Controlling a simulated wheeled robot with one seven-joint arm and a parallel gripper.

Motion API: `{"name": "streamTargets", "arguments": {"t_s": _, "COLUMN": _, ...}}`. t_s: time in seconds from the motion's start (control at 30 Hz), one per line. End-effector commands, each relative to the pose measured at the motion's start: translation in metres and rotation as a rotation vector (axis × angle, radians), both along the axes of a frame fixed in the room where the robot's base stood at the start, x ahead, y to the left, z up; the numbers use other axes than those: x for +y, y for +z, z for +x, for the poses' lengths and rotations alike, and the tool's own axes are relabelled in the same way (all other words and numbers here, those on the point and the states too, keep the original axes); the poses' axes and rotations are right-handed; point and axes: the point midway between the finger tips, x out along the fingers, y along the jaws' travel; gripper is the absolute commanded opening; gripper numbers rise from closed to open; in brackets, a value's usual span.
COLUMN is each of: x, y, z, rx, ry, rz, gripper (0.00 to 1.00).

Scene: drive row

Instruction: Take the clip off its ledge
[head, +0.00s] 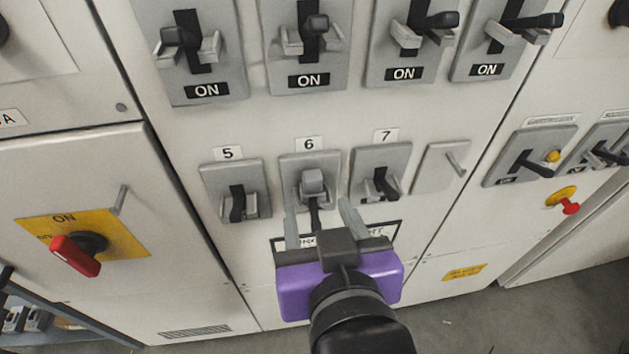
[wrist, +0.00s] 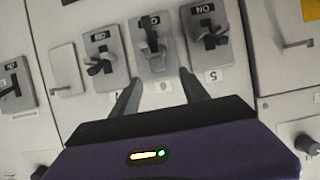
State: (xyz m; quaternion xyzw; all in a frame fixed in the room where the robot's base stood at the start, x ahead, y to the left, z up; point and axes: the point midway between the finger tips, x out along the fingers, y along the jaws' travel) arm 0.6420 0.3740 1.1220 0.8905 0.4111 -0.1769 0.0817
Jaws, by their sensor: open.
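The clip appears to be a small grey block (head: 313,181) on the switch plate labelled 6 (head: 289,170), around or in front of its black lever; I cannot tell exactly how it sits. A separate ledge is hard to make out. In the wrist view, turned over, plate 6 (wrist: 172,62) lies ahead, with a dark lever and grey parts on it. My gripper (head: 316,203) is open, its two grey fingers spread below and in front of plate 6. In the wrist view my gripper (wrist: 159,77) points at that plate, with nothing between the fingers.
Switch 5 (head: 251,176) is close on the left and switch 7 (head: 366,163) on the right, both with protruding levers. A blank plate (head: 433,172) carries a thin peg. Larger ON switches line the row above. A red rotary handle (head: 74,256) sticks out at left.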

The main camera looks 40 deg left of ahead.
Motion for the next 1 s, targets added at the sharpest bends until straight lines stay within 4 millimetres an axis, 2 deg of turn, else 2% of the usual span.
{"name": "streamTargets", "arguments": {"t_s": 0.57, "x": 0.044, "y": -0.026, "z": 0.045, "rx": 0.002, "ry": 0.001, "rz": -0.001, "gripper": 0.53}}
{"name": "streamTargets", "arguments": {"t_s": 0.87, "x": 0.048, "y": -0.029, "z": 0.049, "rx": 0.0, "ry": 0.0, "rz": 0.0, "gripper": 0.53}}
{"name": "streamTargets", "arguments": {"t_s": 0.9, "x": 0.048, "y": -0.029, "z": 0.049, "rx": 0.0, "ry": 0.0, "rz": 0.0, "gripper": 0.51}}
{"name": "streamTargets", "arguments": {"t_s": 1.0, "x": 0.048, "y": -0.029, "z": 0.049, "rx": 0.0, "ry": 0.0, "rz": 0.0, "gripper": 0.31}}
